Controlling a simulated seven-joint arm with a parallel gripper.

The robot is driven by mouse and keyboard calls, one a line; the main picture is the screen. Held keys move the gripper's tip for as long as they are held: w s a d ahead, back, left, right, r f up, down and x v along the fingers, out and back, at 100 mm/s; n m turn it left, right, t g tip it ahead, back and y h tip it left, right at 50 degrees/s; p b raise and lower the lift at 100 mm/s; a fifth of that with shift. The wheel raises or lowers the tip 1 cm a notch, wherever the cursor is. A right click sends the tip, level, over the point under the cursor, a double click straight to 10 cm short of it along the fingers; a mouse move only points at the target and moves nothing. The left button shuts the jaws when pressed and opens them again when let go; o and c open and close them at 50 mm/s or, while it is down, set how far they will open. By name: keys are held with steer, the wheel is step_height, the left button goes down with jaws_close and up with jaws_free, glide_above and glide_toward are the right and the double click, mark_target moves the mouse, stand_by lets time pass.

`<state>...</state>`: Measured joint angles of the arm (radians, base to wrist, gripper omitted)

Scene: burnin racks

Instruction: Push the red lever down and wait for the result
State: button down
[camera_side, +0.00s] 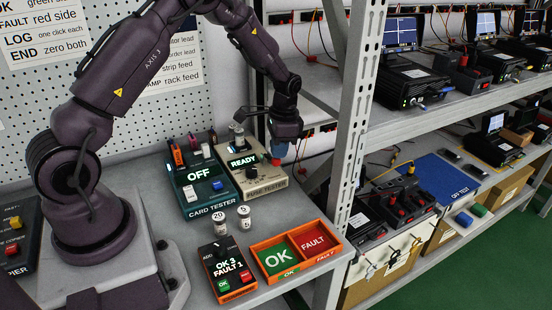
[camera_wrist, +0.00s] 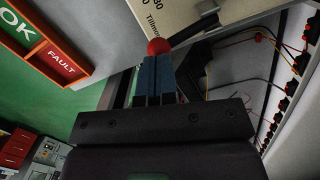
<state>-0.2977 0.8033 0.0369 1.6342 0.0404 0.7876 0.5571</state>
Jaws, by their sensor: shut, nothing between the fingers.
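The fuse tester (camera_side: 265,183) is a beige box on the bench, and its display reads READY. Its red lever ends in a round red ball (camera_wrist: 158,46), which shows in the wrist view just beyond my fingertips. In the side view the red ball (camera_side: 276,161) is small, directly under my fingers. My gripper (camera_side: 278,149) is shut and empty, pointing down at the right side of the tester. In the wrist view its blue fingers (camera_wrist: 155,70) are together, their tips at the ball. I cannot tell whether they touch it.
The card tester (camera_side: 207,190), reading OFF, stands left of the fuse tester. Two small labelled cylinders (camera_side: 219,217) stand in front. A counter box (camera_side: 222,268) reads OK 3, FAULT 1. An orange tray (camera_side: 252,254) has OK and FAULT compartments. A metal rack post (camera_side: 357,120) rises at right.

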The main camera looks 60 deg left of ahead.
step_height(320, 180, down, 2)
steer(key=shift+f, duration=0.25)
steer(key=w, duration=0.2)
steer(key=w+r, duration=0.1)
steer(key=shift+d+r, duration=0.1)
steer(key=shift+d, duration=0.3)
step_height(320, 180, up, 13)
steer(key=w, duration=0.1)
steer(key=shift+d, duration=0.2)
stand_by(0.3)
steer(key=shift+w, duration=0.1)
